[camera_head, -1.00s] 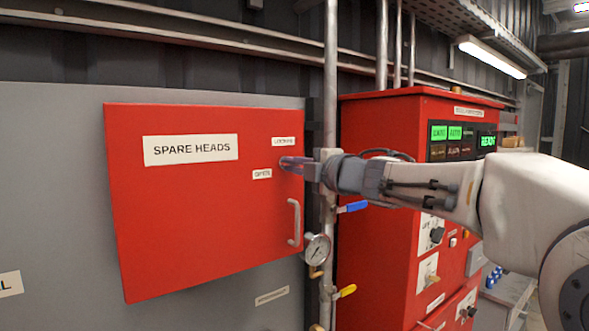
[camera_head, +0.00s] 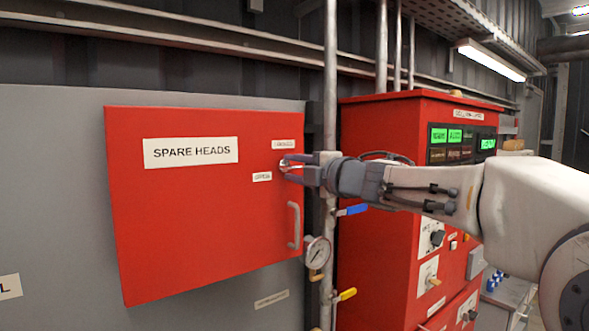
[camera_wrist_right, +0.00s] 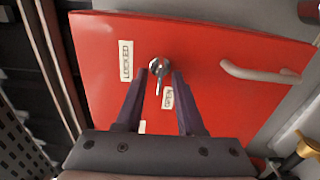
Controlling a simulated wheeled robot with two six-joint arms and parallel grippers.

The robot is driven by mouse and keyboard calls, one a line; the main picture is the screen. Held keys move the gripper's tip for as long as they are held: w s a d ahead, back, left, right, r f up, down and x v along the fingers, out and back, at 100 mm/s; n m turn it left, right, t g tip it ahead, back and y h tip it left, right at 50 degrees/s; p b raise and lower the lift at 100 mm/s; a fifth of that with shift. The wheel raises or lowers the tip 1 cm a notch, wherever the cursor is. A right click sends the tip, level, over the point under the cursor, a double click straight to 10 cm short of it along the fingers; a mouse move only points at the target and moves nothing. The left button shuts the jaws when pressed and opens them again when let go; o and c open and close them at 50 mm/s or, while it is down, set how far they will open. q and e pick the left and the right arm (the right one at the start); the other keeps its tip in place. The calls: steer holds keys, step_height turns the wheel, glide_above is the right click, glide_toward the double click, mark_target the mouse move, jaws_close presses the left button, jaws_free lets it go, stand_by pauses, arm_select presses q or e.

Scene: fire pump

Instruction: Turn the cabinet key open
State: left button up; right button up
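The red cabinet door (camera_head: 200,215) marked SPARE HEADS is closed, or nearly so, on the grey panel. Its silver key (camera_head: 285,164) sits in the lock near the upper right edge. In the right wrist view the key (camera_wrist_right: 158,80) stands out between the fingers, its end pointing towards the OPEN label (camera_wrist_right: 168,97). The LOCKED label (camera_wrist_right: 126,61) is to the left there. My right gripper (camera_head: 289,169) is open around the key; in the wrist view its fingers (camera_wrist_right: 161,78) have gaps on both sides of it. My left gripper is not in view.
A door handle (camera_head: 294,225) is below the lock. A vertical pipe (camera_head: 331,100) with a pressure gauge (camera_head: 317,253) and a blue lever (camera_head: 352,210) runs close to the right of the door. A red control cabinet (camera_head: 385,130) stands further right, behind my arm.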

steer(key=b+v, duration=0.2)
steer(key=v, duration=0.8)
steer(key=shift+s+d, duration=0.15)
steer(key=shift+s, duration=0.05)
steer(key=s+a+f+m+g+h, duration=0.1)
steer(key=s+f+m+g+h, duration=0.2)
steer(key=f+m, duration=0.65)
steer(key=s+a+f+m+g+h, duration=0.1)
steer(key=s+f+m+h, duration=0.3)
steer(key=f, duration=1.1)
steer(key=s+f+m+g+h, duration=0.1)
steer(key=s+f+m+g, duration=0.1)
steer(key=s+f+g, duration=0.3)
steer(key=s+f+m+g+h, duration=0.1)
steer(key=s+f+g, duration=0.4)
steer(key=s+f, duration=0.6)
steer(key=s+m, duration=0.1)
steer(key=s, duration=0.6)
steer(key=shift+s+d+m+g+h, duration=0.25)
steer(key=shift+s+m+g+h, duration=0.05)
steer(key=shift+m, duration=0.05)
